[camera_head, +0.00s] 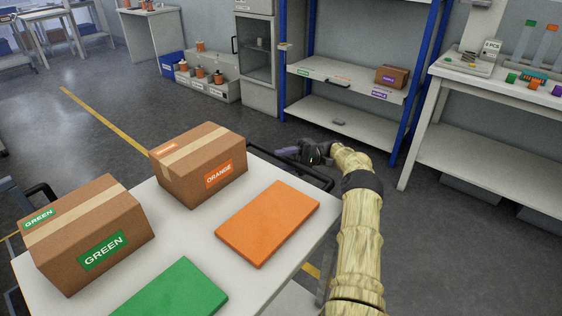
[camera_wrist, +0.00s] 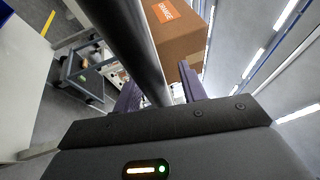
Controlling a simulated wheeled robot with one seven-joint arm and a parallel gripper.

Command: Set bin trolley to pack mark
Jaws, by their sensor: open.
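A white-topped trolley (camera_head: 190,240) with a black handle (camera_head: 318,180) along its far right edge fills the lower left of the head view. My gripper (camera_head: 292,153) is beyond that edge, close to the handle. In the wrist view my gripper (camera_wrist: 158,92) is open, with one purple finger on each side of a thick dark bar (camera_wrist: 140,40), which looks like the handle. I cannot tell whether the fingers touch it. Yellow floor tape (camera_head: 105,120) runs behind the trolley, and another yellow piece (camera_head: 312,271) shows by its right side. I cannot tell which is the pack mark.
The trolley top carries an ORANGE box (camera_head: 200,165), a GREEN box (camera_head: 88,235), an orange pad (camera_head: 268,222) and a green pad (camera_head: 175,296). A blue-posted shelf (camera_head: 345,125) and a white workbench (camera_head: 490,165) stand behind and right. Open floor (camera_head: 60,140) lies at left.

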